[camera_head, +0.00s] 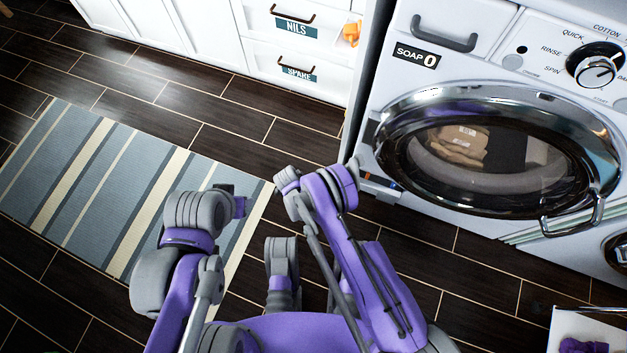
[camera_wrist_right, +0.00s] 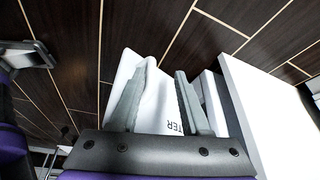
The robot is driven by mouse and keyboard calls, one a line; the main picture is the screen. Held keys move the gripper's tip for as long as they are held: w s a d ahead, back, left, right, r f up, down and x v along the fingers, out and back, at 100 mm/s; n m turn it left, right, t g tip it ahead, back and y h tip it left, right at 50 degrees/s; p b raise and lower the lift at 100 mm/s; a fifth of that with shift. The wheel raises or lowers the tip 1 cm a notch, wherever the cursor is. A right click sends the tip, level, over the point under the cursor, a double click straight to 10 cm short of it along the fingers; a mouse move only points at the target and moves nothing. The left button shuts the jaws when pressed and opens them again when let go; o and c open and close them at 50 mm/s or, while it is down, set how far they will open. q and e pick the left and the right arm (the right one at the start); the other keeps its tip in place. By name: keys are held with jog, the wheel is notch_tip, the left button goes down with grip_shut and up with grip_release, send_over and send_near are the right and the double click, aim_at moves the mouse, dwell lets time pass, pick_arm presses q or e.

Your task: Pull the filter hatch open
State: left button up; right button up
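In the right wrist view, my right gripper (camera_wrist_right: 165,68) has its two grey fingers apart. A white panel marked with the letters "TER" (camera_wrist_right: 150,68), likely the filter hatch, shows between and beyond the fingers; I cannot tell whether they touch it. In the head view, the washing machine (camera_head: 385,155) stands at the right, and I cannot make out the hatch there. My right gripper is hidden in that view. My left arm is folded at lower left, with a dark end part (camera_head: 239,205) that may be its gripper; its fingers cannot be made out.
The round glass door (camera_head: 480,165) of the washer is shut. A soap drawer (camera_head: 445,35) sits above it. White cabinets (camera_head: 200,30) line the back. A striped rug (camera_head: 110,190) lies on the dark floor at left. A white box (camera_head: 590,325) stands at lower right.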

jog(key=shift+a, duration=0.15)
jog(key=p+v, duration=0.2)
jog(key=v, duration=0.9)
jog(key=shift+p, duration=0.35)
